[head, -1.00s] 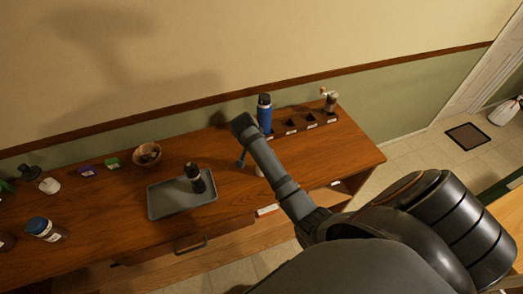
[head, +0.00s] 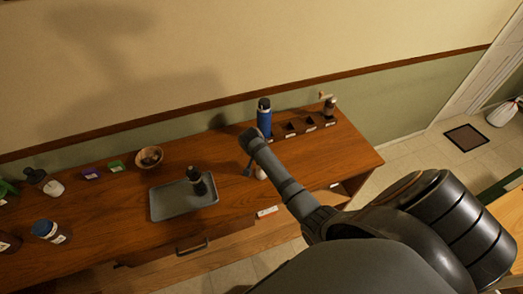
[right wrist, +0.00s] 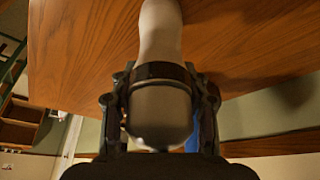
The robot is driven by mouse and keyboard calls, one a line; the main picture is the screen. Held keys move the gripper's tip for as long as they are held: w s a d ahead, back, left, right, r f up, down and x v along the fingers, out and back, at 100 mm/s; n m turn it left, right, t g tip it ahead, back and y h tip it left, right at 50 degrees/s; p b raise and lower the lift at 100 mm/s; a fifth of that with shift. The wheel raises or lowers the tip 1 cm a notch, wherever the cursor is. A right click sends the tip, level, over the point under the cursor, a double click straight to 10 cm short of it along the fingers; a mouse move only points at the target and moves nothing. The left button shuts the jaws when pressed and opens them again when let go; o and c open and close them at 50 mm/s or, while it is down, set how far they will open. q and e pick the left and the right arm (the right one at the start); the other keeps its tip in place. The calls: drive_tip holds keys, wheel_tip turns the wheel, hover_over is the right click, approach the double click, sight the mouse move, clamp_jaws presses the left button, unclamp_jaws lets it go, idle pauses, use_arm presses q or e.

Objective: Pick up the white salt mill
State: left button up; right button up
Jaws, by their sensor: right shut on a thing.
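The white salt mill (right wrist: 160,35) is in the right wrist view, a pale body with a dark band and a rounded, shiny end. My right gripper (right wrist: 160,105) is shut on it, one finger on each side. In the head view a small white part of the mill (head: 261,173) shows beside my right forearm, which hides the rest. My right gripper (head: 249,168) shows there over the wooden counter. I cannot tell whether the mill touches the counter. My left gripper is not in view.
A blue bottle (head: 264,117) stands just behind my right arm. Dark labelled bins (head: 292,129) and another mill (head: 329,106) are to its right. A grey tray (head: 168,208) holds a dark mill (head: 196,181). A wooden bowl (head: 149,156) is behind the tray.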

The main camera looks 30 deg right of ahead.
drive_tip(key=c, duration=0.4)
